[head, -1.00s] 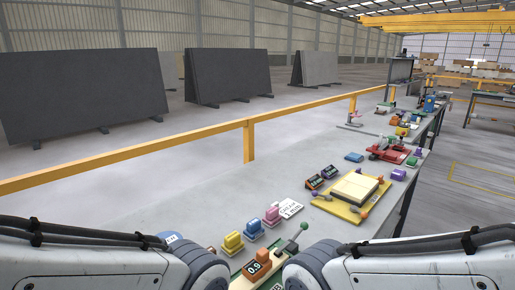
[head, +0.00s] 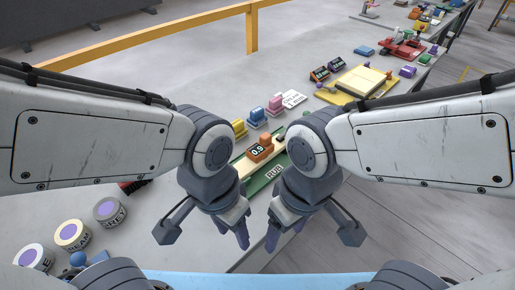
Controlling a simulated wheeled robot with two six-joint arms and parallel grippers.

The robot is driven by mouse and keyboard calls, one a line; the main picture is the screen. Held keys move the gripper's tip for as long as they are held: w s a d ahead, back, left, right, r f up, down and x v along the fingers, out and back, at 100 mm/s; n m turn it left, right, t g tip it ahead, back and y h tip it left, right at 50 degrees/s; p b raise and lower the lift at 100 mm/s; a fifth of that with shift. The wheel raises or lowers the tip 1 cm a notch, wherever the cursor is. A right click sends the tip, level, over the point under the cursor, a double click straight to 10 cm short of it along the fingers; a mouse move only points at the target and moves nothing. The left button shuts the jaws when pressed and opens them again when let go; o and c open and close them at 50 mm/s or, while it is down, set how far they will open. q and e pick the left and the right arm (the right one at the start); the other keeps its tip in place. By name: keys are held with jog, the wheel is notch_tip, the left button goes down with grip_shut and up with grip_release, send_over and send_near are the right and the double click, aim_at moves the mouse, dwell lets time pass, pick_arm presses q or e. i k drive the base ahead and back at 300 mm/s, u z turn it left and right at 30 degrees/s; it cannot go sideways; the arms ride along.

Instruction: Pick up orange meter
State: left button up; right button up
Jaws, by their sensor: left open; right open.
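The orange meter (head: 259,148) is a small orange block with a dark display reading 0.9. It sits on a cream and green board (head: 268,172) on the bench, beyond and between my two wrists. My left gripper (head: 241,235) is open and empty, pointing down near the bench's front edge. My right gripper (head: 273,236) is open and empty beside it, also short of the meter. Neither gripper touches the meter. Part of the board is hidden behind my arms.
Yellow (head: 239,128), blue (head: 257,115) and pink (head: 275,104) blocks stand behind the meter. A yellow tray (head: 350,93) and dark meters (head: 320,74) lie farther right. Labelled cans (head: 110,211) stand front left. A yellow rail (head: 251,30) runs behind the bench.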

aim_at(262, 149)
jog(key=z, duration=1.55)
jog(key=i, duration=2.4)
jog(key=u, duration=3.65)
